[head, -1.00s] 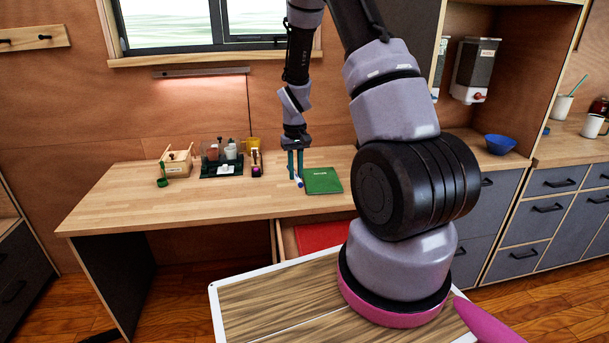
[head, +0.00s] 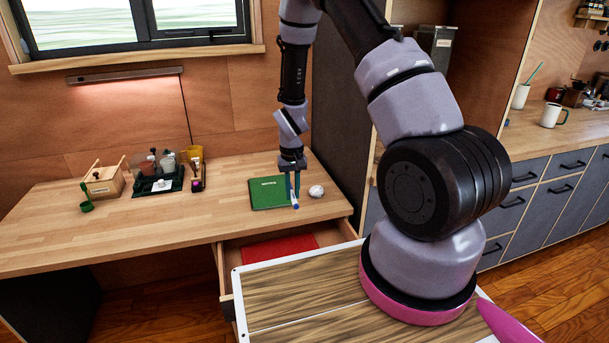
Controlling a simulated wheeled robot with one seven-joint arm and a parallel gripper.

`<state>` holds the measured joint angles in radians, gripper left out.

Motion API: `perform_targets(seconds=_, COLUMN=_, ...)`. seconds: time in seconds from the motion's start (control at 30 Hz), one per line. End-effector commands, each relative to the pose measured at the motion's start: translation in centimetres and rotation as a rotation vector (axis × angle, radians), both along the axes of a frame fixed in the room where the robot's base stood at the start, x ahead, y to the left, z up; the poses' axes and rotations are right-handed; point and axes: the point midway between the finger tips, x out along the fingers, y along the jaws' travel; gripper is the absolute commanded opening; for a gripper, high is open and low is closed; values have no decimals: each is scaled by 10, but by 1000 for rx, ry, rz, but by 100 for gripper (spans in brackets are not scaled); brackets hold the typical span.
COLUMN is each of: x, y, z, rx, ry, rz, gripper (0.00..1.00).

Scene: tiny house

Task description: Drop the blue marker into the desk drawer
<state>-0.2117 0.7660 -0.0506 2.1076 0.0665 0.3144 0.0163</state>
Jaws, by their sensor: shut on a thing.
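My gripper (head: 296,188) points down over the right part of the desk top, beside the green book. It is shut on the blue marker (head: 295,201), a white pen with a blue part, which hangs below the fingertips close to the desk. I cannot tell whether the marker touches the desk or the book. The desk drawer (head: 341,228) is pulled open below the desk's front edge, to the front of my gripper. A red flat thing (head: 279,248) lies inside it. My own base covers the drawer's near part.
The green book (head: 268,194) and a white round object (head: 316,191) lie close on either side of my gripper. A wooden box (head: 104,183), a dark organizer tray (head: 157,186) and a yellow cup (head: 194,155) stand at the back. The desk's left front is clear.

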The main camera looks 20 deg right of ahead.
Motion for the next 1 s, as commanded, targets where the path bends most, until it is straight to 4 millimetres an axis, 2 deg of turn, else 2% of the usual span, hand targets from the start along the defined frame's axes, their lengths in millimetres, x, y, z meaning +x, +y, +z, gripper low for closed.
perform_targets(seconds=0.2, x=-9, y=15, z=-20, rx=-3, ry=0, rz=-17, gripper=0)
perform_targets(seconds=0.7, x=-9, y=16, z=-71, rx=-4, ry=0, rz=-19, gripper=0)
perform_targets(seconds=1.0, x=-9, y=16, z=-80, rx=-3, ry=-1, rz=-19, gripper=0)
